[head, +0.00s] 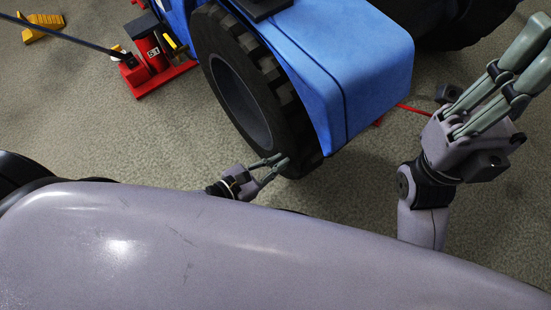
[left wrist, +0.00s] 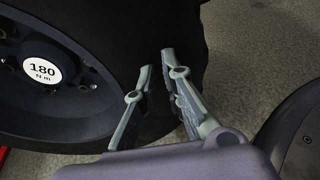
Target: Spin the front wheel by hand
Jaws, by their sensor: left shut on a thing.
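The front wheel (head: 240,100) is a black tyre with a dark grey rim beside the blue bodywork. In the left wrist view the wheel (left wrist: 82,85) fills the upper left, with a round white label reading "180 N m" on its hub. My left gripper (head: 281,161) is at the lower tread of the tyre, its fingers closed on the tyre's edge. The left wrist view shows its two fingertips (left wrist: 157,62) close together against the dark rubber; the exact contact is hard to make out. My right gripper (head: 532,48) is raised at the right, away from the wheel, fingertips near the picture edge.
The blue tractor body (head: 345,65) stands right of the wheel. A red jack (head: 150,65) with a dark handle stands left of it. A yellow chock (head: 42,24) lies at the far left. The speckled floor (head: 130,140) is clear left of the wheel.

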